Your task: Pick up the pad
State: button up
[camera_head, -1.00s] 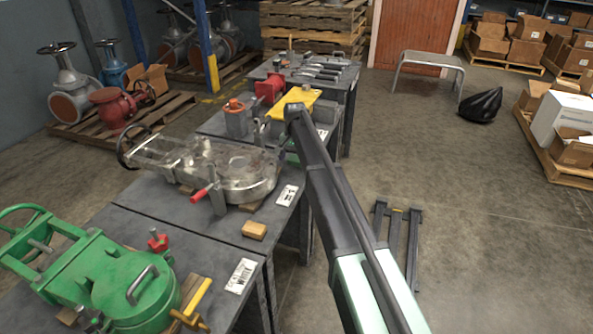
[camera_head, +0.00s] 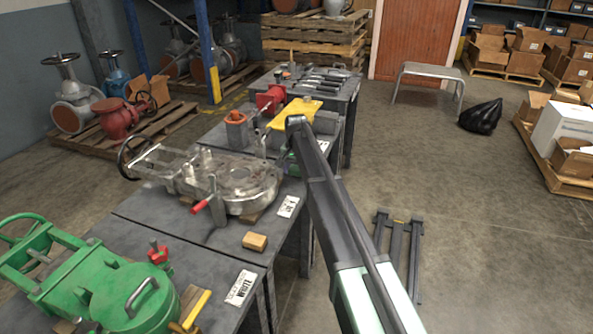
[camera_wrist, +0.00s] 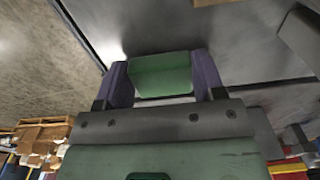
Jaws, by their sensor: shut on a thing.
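The pad is a green block (camera_wrist: 160,75) between the two purple fingers of my gripper (camera_wrist: 163,82) in the wrist view. The fingers are shut on it, one at each side. A dark grey surface lies behind it; I cannot tell whether the pad touches it. In the head view a little green (camera_head: 291,163) shows beside my arm, near the grey work table's edge. My arm hides most of the gripper there.
A grey metal valve body (camera_head: 235,180) with a red-handled lever lies on the near tables. A green valve (camera_head: 120,290), a tan block (camera_head: 255,241) and a yellow part (camera_head: 294,113) also lie on the tables. The floor to the right is mostly clear.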

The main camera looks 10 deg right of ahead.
aim_at(295, 170)
notch_tip(295, 170, up, 20)
jog(key=p, duration=1.9)
jog(key=shift+f, duration=0.25)
jog(key=shift+o, duration=0.9)
jog(key=shift+c, duration=0.7)
jog(key=s+a+f+b, duration=0.1)
jog(key=s+a, duration=0.4)
jog(key=a, duration=0.3)
jog(key=s+a+f+b, duration=0.1)
jog(key=s+a, duration=0.4)
jog(key=a, duration=0.4)
jog(key=shift+s+f+b, duration=0.3)
jog(key=shift+f+b, duration=0.05)
